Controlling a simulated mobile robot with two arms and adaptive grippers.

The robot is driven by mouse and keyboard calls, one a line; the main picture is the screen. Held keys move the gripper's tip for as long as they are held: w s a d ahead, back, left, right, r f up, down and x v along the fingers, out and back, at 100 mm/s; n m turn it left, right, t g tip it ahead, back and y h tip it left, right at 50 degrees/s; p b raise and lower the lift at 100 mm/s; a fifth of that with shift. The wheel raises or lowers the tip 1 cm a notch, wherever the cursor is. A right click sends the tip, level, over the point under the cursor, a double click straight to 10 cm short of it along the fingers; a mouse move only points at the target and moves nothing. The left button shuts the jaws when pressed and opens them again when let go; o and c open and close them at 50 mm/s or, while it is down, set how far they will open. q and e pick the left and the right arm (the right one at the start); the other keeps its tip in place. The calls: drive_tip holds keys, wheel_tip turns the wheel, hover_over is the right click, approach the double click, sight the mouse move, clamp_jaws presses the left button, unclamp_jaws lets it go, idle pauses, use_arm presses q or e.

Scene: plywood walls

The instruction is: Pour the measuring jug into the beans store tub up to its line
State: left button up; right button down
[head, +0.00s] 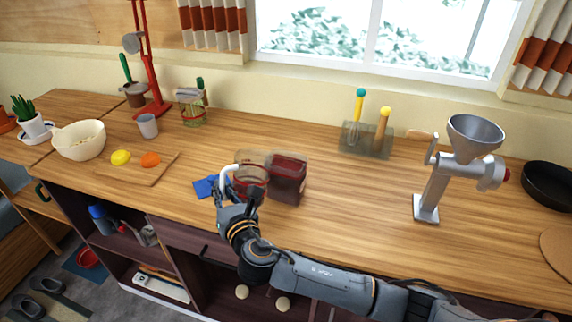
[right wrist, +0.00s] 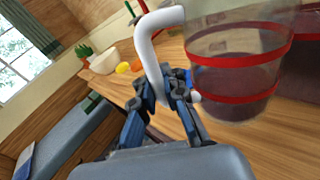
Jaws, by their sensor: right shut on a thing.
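The measuring jug (head: 251,178) is clear with red bands and a white handle, with dark contents in its lower part. My right gripper (head: 236,196) is shut on its white handle; the handle also shows between the fingers in the right wrist view (right wrist: 146,52). The jug looks close to upright there (right wrist: 235,85). A clear square tub (head: 287,178) with dark red-brown contents stands just right of the jug on the counter, likely the beans store tub. Its line cannot be made out. Whether jug and tub touch cannot be told. My left gripper is not in view.
A blue cloth (head: 206,187) lies left of the jug. A board (head: 136,172) with yellow and orange items, a cream bowl (head: 79,141) and a grey cup (head: 148,126) are further left. A grinder (head: 440,175) stands right; the counter between tub and grinder is clear.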

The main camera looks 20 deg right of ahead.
drive_tip(key=f+n, duration=0.1)
drive_tip(key=f+n+b, duration=0.1)
drive_tip(key=shift+s+a+f+t, duration=0.2)
drive_tip(key=shift+a+f+t, duration=0.1)
drive_tip(key=shift+a+f, duration=0.1)
wheel_tip(320, 180, up, 7)
drive_tip(key=p, duration=0.7)
drive_tip(key=shift+r+p, duration=0.1)
drive_tip(key=shift+p, duration=0.2)
drive_tip(key=shift+s+f, duration=0.15)
drive_tip(key=shift+f, duration=0.1)
drive_tip(key=s+d+m+h+b, duration=0.1)
drive_tip(key=s+d+h+b, duration=0.2)
drive_tip(key=s+d, duration=1.2)
drive_tip(key=d+b, duration=0.2)
drive_tip(key=d, duration=0.1)
drive_tip(key=shift+s+f+m, duration=0.2)
drive_tip(key=shift+f+m, duration=0.05)
drive_tip(key=shift+m, duration=0.05)
drive_tip(key=shift+a+f+b, duration=0.1)
drive_tip(key=shift+b, duration=0.25)
idle(1.7)
